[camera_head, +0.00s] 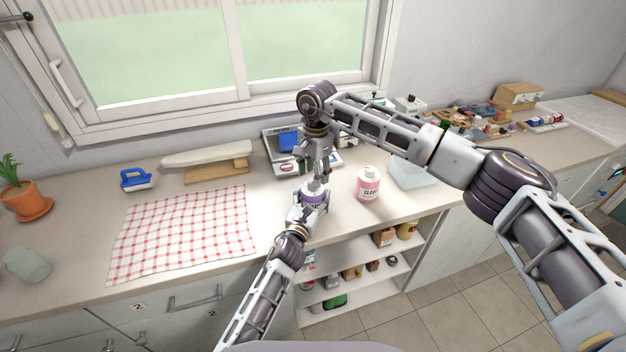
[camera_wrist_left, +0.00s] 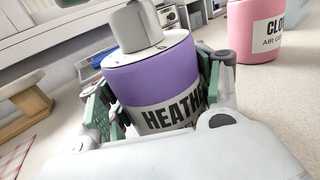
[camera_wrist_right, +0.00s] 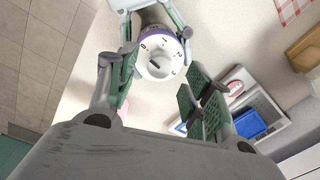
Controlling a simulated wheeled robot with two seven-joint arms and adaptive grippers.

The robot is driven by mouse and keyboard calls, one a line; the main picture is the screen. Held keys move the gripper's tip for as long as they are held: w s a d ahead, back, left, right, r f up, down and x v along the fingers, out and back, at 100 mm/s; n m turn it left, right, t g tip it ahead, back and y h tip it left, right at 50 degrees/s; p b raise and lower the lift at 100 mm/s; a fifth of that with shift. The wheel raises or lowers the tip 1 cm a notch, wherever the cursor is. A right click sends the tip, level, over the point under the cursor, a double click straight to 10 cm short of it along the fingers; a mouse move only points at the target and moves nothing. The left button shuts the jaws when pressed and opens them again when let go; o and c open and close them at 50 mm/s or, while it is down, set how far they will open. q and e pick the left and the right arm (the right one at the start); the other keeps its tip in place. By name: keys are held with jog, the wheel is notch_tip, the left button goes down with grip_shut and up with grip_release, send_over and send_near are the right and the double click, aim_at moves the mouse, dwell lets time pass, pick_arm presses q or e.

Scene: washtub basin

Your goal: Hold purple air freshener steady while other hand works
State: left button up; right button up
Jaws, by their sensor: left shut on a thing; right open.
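The purple air freshener (camera_head: 313,197), labelled "HEATH…" in the left wrist view (camera_wrist_left: 155,88), stands near the counter's front edge. It has a white top and a grey knob (camera_wrist_left: 137,25). My left gripper (camera_head: 309,201) is shut on its body from the front, with a green-padded finger on each side. In the right wrist view, its round white numbered dial (camera_wrist_right: 160,62) shows from above. My right gripper (camera_head: 319,177) is open above it, fingers pointing down, with the dial in view between them. I cannot tell whether a finger touches the knob.
A pink bottle (camera_head: 368,186) stands just right of the air freshener. Behind are a scale-like tray with a blue item (camera_head: 289,140) and a wooden stand (camera_head: 217,172). A red checked cloth (camera_head: 185,232) lies left, beside a blue brush (camera_head: 136,179). Open shelves (camera_head: 345,290) lie below the counter.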

jog(key=shift+f, duration=1.45)
jog(key=c, duration=1.1)
jog(key=shift+o, duration=0.2)
